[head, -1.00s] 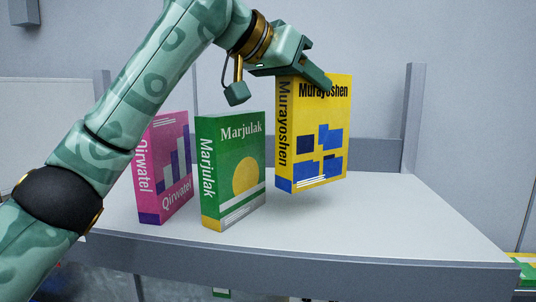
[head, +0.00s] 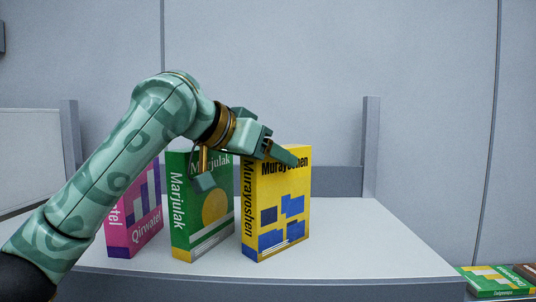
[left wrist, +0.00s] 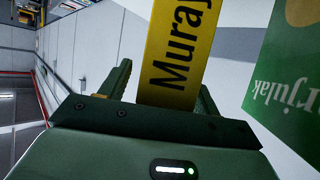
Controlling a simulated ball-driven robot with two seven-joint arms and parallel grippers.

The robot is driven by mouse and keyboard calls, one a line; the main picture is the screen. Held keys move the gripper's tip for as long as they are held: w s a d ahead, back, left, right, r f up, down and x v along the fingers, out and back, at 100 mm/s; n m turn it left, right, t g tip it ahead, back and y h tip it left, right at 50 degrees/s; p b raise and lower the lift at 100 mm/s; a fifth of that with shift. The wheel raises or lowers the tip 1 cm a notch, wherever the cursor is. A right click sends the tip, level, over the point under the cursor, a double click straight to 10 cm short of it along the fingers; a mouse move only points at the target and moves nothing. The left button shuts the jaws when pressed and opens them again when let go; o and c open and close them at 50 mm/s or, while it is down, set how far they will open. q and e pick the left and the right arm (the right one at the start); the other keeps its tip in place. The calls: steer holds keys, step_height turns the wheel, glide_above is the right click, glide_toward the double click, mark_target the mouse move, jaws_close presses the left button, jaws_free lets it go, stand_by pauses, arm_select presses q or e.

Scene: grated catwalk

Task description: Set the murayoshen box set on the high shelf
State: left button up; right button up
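The yellow Murayoshen box set (head: 276,211) stands upright on the grey shelf (head: 345,235), right of the other boxes. Its spine also shows between my fingers in the left wrist view (left wrist: 172,62). My left gripper (head: 277,150) is at the top of this box, one finger in front of its cover. In the left wrist view the gripper (left wrist: 163,88) is open, with a gap between the left finger and the spine. My right gripper is not in view.
A green Marjulak box (head: 182,215) stands just left of the yellow one, and a pink Qirwatel box (head: 140,222) stands further left. Shelf posts (head: 371,145) rise at the back. The shelf's right side is clear. More boxes (head: 495,281) lie lower right.

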arm_select(q)
steer(key=shift+a+r, duration=0.15)
steer(key=shift+a, duration=0.1)
steer(key=b+v, duration=0.3)
steer(key=v, duration=0.8)
steer(key=shift+s+b, duration=0.3)
steer(key=shift+b, duration=0.05)
